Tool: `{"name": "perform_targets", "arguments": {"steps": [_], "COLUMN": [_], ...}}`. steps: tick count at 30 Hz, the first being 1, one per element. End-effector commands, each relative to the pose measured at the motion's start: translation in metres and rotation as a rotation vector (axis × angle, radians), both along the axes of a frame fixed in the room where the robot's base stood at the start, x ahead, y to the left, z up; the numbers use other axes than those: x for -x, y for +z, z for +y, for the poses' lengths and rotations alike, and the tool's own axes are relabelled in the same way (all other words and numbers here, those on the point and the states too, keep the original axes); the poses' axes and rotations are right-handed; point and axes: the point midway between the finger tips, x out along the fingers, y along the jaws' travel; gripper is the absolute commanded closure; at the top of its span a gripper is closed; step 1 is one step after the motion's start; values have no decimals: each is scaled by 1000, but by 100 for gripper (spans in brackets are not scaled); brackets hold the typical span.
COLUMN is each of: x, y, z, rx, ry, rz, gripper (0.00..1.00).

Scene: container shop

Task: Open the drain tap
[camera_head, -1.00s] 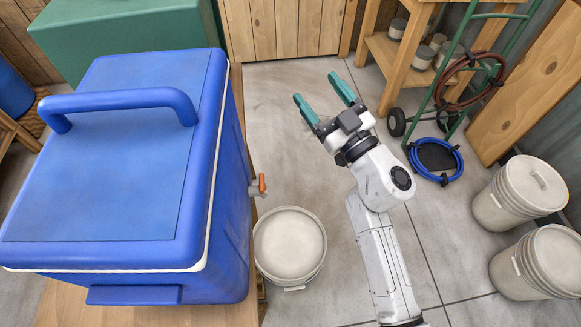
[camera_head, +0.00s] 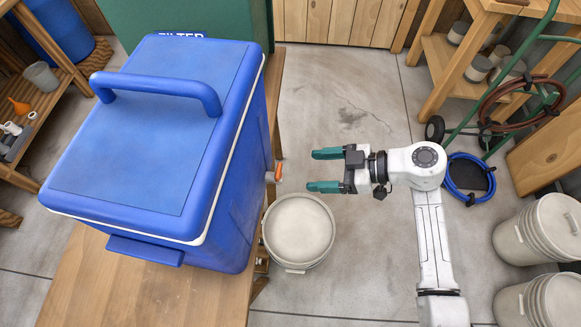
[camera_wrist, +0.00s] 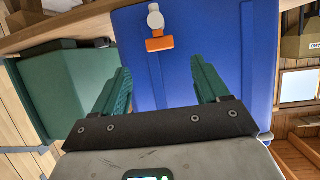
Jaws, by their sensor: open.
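The drain tap (camera_head: 277,173) sticks out of the right side of a blue cooler box (camera_head: 160,95). It has an orange handle and a pale grey body. In the wrist view the tap (camera_wrist: 156,30) shows upside down or turned, with its orange handle (camera_wrist: 159,44) lying crosswise below the round grey end. My gripper (camera_head: 325,170) is open and empty, to the right of the tap and apart from it, with its green fingers pointing left at the cooler. In the wrist view my gripper (camera_wrist: 160,88) has the tap ahead, roughly between its fingers.
The cooler stands on a wooden bench (camera_head: 150,290). A lidded pale bucket (camera_head: 299,230) stands on the floor below the tap. A green box (camera_head: 200,18) is behind the cooler. Lidded buckets (camera_head: 540,228) and a hose trolley are at the right. The floor behind my gripper is clear.

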Motion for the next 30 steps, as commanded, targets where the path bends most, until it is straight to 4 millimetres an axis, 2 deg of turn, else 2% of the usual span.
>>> {"name": "perform_targets", "arguments": {"steps": [6, 13, 18, 26, 30], "x": [-4, -8, -9, -9, -9], "y": [-16, -27, -31, -31, -31], "z": [39, 67, 74, 75, 75], "rx": [0, -2, -1, -2, -2], "ry": [4, 2, -1, -1, -1], "rz": [1, -3, -3, -3, -3], "gripper": [26, 26, 26, 26, 38]}}
